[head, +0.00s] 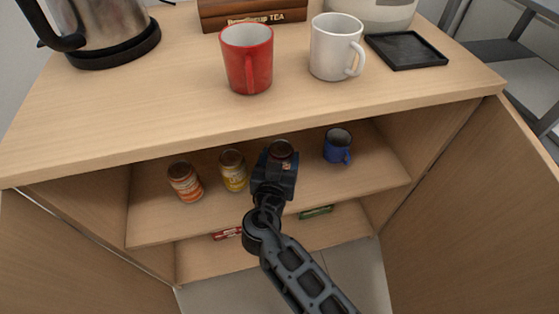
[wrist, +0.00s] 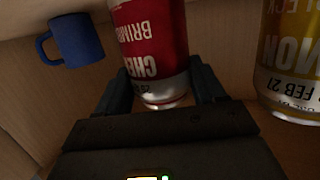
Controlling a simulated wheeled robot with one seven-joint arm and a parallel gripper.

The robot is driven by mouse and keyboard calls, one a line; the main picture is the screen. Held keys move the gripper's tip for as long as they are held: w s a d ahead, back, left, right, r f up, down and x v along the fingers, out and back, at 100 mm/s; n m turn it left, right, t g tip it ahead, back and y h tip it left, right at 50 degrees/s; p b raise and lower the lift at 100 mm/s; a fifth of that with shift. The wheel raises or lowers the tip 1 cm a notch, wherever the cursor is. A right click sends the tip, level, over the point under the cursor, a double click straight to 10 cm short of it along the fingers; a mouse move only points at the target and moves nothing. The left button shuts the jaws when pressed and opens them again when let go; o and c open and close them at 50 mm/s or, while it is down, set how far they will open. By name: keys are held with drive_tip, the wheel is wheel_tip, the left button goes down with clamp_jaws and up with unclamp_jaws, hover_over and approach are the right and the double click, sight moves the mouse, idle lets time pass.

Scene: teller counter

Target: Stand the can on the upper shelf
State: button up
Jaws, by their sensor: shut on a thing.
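A can with a red and white label (wrist: 150,40) is between the two fingers of my gripper (head: 276,168), which is shut on it. In the wrist view its lettering is upside down. In the head view only the top of this can (head: 281,149) shows beyond my gripper. My gripper is inside the open cabinet, over the upper shelf (head: 215,207). I cannot tell whether the can's base touches the shelf.
An orange can (head: 185,182) and a yellow can (head: 233,170) stand to the left on the upper shelf. A blue mug (head: 337,146) stands to the right. The lower shelf (head: 270,243) holds small boxes. Red (head: 247,60) and white (head: 334,48) mugs stand on the counter above.

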drive_tip(key=shift+f, duration=0.25)
drive_tip(key=o, duration=1.3)
drive_tip(key=shift+r, duration=0.15)
drive_tip(key=shift+s, duration=0.15)
drive_tip(key=p+v, duration=0.1)
drive_tip(key=v, duration=1)
drive_tip(key=shift+s+a, duration=0.1)
drive_tip(key=shift+s, duration=0.25)
